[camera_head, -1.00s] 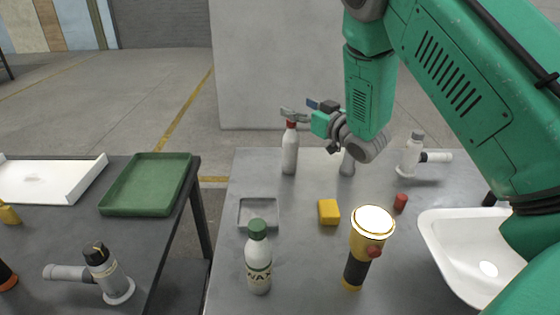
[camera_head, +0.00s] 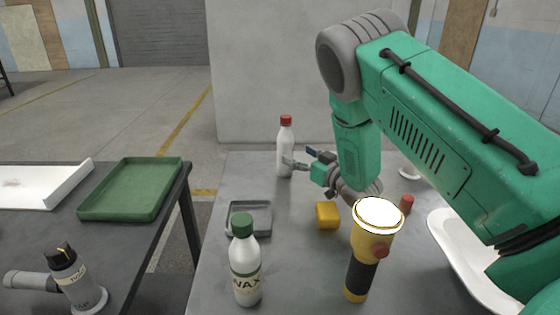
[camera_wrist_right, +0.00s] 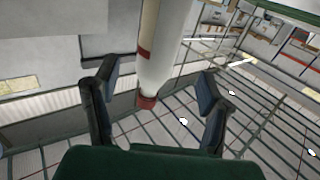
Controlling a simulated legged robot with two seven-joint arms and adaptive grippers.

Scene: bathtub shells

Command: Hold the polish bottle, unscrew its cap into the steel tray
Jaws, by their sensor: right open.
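A white bottle with a red cap (camera_head: 285,146), which I take for the polish bottle, stands upright at the back of the grey table, its cap on. My right gripper (camera_head: 297,157) is open beside its lower body, on its right; I cannot tell whether they touch. In the right wrist view, a white cylinder with red bands (camera_wrist_right: 160,45), possibly this bottle, shows between and beyond the open fingers (camera_wrist_right: 157,80). The small steel tray (camera_head: 236,226) lies on the table, partly hidden by the wax bottle. My left gripper is out of view.
The wax bottle with green cap (camera_head: 246,270) and a yellow-black lamp (camera_head: 361,265) stand in front. A yellow block (camera_head: 327,215), a red piece (camera_head: 407,204) and a white basin (camera_head: 455,250) lie right. A green tray (camera_head: 132,190) is on the left table.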

